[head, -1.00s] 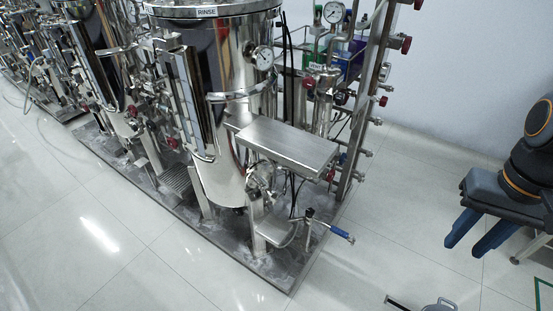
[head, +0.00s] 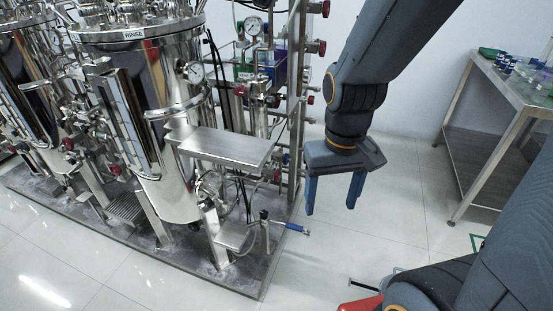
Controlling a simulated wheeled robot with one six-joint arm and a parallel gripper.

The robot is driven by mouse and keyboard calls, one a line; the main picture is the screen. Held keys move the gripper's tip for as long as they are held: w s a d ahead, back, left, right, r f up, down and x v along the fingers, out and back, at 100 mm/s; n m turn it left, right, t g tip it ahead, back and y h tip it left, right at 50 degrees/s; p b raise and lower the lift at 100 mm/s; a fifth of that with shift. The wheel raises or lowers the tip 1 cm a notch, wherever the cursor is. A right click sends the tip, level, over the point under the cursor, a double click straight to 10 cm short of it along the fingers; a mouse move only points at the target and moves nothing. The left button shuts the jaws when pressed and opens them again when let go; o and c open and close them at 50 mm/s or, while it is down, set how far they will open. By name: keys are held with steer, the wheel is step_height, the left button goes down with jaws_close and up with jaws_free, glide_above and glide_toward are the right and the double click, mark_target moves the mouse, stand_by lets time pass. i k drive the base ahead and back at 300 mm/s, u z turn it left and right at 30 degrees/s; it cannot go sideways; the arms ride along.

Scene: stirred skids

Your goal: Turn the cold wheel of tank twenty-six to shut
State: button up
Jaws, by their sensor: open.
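A steel tank (head: 160,90) with a "RINSE" label stands on a dark skid at left centre. Several small red wheels (head: 115,169) sit on its left side, and more red wheels (head: 322,47) stick out from the pipe frame at its right. I cannot read a tank number or tell which wheel is the cold one. My gripper (head: 332,205) hangs to the right of the skid, pointing down, its two blue fingers apart and empty. It touches nothing that I can see.
A steel shelf plate (head: 225,145) juts from the tank's front. A blue-handled valve (head: 297,229) sticks out low over the skid edge (head: 245,285). A steel table (head: 515,85) stands at far right.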

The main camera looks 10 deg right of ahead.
mark_target(286, 157)
steer(key=z, duration=3.3)
steer(key=k, duration=0.85)
steer(key=u, duration=1.95)
steer(key=i, duration=0.5)
steer(key=z, duration=0.1)
